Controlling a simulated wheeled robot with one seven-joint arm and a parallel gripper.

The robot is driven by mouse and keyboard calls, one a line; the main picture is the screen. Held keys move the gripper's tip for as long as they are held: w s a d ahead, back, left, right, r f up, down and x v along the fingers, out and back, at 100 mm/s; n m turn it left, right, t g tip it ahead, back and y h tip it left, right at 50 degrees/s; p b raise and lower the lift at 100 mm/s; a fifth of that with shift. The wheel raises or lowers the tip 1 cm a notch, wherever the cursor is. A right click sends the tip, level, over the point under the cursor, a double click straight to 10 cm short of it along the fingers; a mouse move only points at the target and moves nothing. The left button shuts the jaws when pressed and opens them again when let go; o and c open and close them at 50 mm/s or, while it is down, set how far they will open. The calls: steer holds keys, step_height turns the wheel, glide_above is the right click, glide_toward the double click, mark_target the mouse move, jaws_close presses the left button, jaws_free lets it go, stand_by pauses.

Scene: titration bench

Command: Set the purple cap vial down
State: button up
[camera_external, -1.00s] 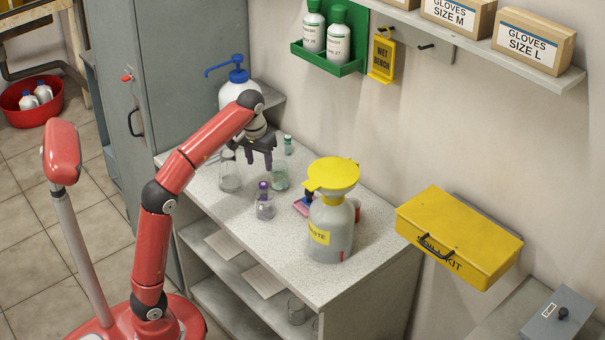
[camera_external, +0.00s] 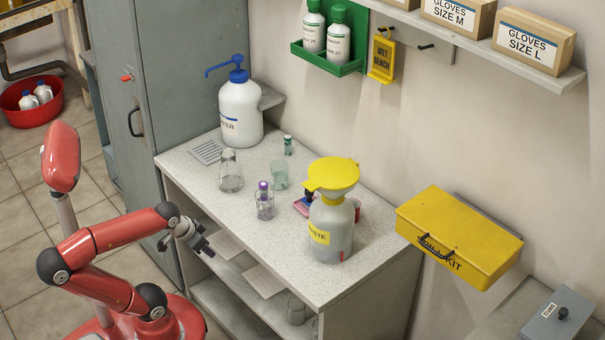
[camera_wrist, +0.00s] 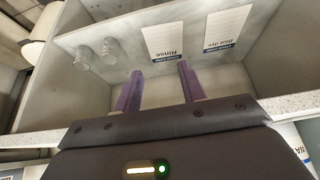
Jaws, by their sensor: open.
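The purple cap vial (camera_external: 264,187) stands upright on the bench top, in or directly behind a small clear glass beaker (camera_external: 265,210); I cannot tell exactly which. My gripper (camera_external: 207,250) is low in front of the bench, below the top's front edge and well apart from the vial. In the wrist view its two purple fingers (camera_wrist: 159,86) are spread with nothing between them. They face the open shelf, and the vial is not in that view.
On the bench top (camera_external: 345,285) stand a conical flask (camera_external: 230,175), a greenish beaker (camera_external: 280,177), a green-capped vial (camera_external: 288,145), the yellow-funnelled waste bottle (camera_external: 331,225) and a blue-pump bottle (camera_external: 240,112). The shelf holds a Rinse card (camera_wrist: 165,42), a second card (camera_wrist: 229,30) and glasses (camera_wrist: 110,52).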

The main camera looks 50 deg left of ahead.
steer(key=shift+s+f, duration=0.15)
steer(key=shift+f, duration=0.15)
